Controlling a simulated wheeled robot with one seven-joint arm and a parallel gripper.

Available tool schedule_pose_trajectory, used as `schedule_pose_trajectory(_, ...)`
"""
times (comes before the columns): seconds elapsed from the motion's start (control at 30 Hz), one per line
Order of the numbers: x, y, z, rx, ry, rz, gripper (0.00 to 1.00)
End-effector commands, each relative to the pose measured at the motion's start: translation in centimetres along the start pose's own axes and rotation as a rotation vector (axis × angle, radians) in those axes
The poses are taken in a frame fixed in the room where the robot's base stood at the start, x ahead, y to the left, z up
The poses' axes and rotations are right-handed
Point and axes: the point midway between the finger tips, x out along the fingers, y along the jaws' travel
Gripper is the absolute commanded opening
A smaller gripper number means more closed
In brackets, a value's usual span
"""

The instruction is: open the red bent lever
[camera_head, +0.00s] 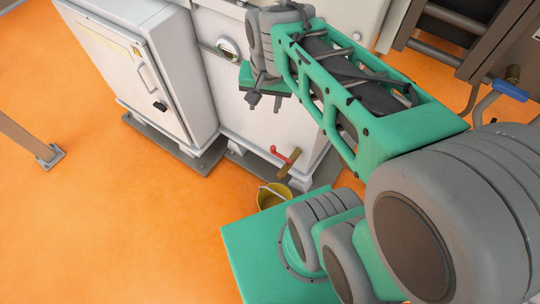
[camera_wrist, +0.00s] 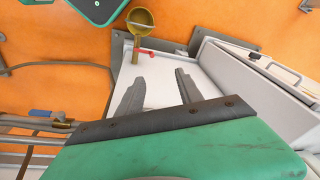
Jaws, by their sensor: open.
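The red bent lever (camera_head: 279,153) sits on a brass valve (camera_head: 290,163) low on the front of the white cabinet tank (camera_head: 270,120). In the wrist view the red lever (camera_wrist: 146,51) shows small beyond my fingertips, beside the brass spout. My gripper (camera_head: 264,103) hangs in front of the white tank, above the lever and apart from it. In the wrist view the two dark fingers of my gripper (camera_wrist: 159,76) are spread with nothing between them. No part of the lever touches them.
A yellow bucket (camera_head: 270,196) stands on the floor below the valve. A white cabinet with a door (camera_head: 140,70) is at the left. A blue-handled valve (camera_head: 510,90) and pipes are at the right. The orange floor (camera_head: 120,220) at the left is mostly clear.

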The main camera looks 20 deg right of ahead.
Motion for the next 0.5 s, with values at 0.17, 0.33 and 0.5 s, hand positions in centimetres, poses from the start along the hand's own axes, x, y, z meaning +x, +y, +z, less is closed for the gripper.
schedule_pose_trajectory(0.17, 12.1, 0.8, -1.6, 0.362, -0.047, 0.042, 0.43)
schedule_pose_trajectory(0.33, 21.7, 2.1, -3.4, 0.722, -0.079, 0.094, 0.43)
schedule_pose_trajectory(0.5, 30.2, 3.5, -4.8, 1.047, -0.095, 0.149, 0.43)
